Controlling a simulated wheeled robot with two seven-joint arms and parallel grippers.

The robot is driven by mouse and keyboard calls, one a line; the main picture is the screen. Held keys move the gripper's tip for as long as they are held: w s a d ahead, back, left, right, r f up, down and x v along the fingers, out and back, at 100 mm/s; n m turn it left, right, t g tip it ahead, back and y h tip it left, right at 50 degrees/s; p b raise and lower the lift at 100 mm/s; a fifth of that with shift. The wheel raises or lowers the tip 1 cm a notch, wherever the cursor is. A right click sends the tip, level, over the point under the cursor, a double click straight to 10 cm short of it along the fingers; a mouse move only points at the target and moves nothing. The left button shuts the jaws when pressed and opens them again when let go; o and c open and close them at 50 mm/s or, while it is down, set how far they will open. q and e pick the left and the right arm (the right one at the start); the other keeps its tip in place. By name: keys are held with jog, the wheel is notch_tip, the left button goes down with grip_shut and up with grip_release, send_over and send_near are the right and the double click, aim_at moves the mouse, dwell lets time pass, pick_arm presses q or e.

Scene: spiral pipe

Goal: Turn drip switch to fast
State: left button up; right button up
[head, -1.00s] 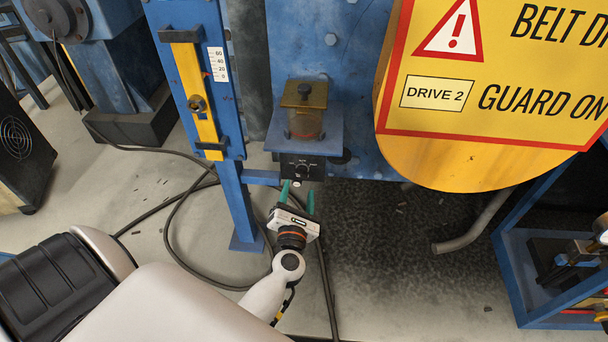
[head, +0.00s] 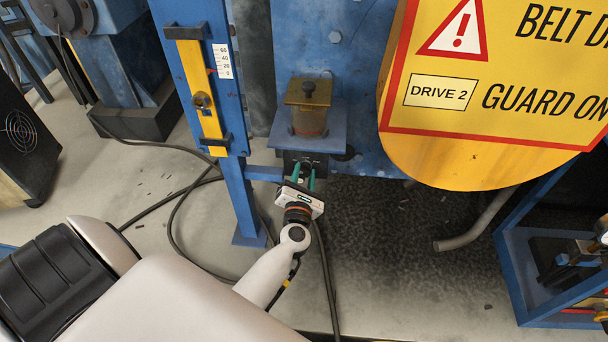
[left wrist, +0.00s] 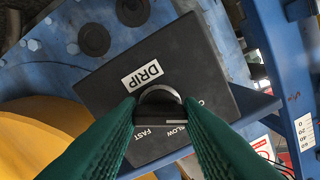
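The drip switch is a dark round knob (left wrist: 160,97) with a crossbar, on a black box (left wrist: 105,90) labelled DRIP. SLOW and FAST are printed beside the knob, and another label is partly hidden by a finger. A pale line shows on the crossbar near SLOW; its exact setting is hard to tell. The green fingers of my left gripper (left wrist: 160,116) lie on both sides of the knob and appear to touch it. In the head view my left gripper (head: 304,178) is at the box (head: 303,161) under the oiler. My right gripper is not in view.
The amber oiler cup (head: 309,121) sits on a blue bracket (head: 279,132) above the box. A blue post (head: 239,200) stands left of it. A big yellow guard (head: 450,174) hangs at the right. Black cables (head: 172,222) lie on the floor.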

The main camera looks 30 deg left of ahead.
pick_arm(q)
jog(key=shift+m, duration=0.3)
jog(key=m+p, duration=0.2)
jog(key=shift+r+m, duration=0.1)
jog(key=shift+m, duration=0.3)
jog(key=m+p, duration=0.1)
jog(key=m, duration=0.2)
jog(key=shift+m, duration=0.3)
jog(key=m+p, duration=0.2)
jog(key=m, duration=0.1)
jog(key=shift+m, duration=0.3)
jog(key=m+p, duration=0.1)
jog(key=m, duration=0.2)
jog(key=shift+m, duration=0.3)
jog(key=m+p, duration=0.2)
jog(key=m, duration=0.3)
jog(key=m+p, duration=0.1)
jog(key=m, duration=0.3)
jog(key=shift+f+m, duration=0.2)
jog(key=shift+m, duration=0.3)
jog(key=o, duration=1)
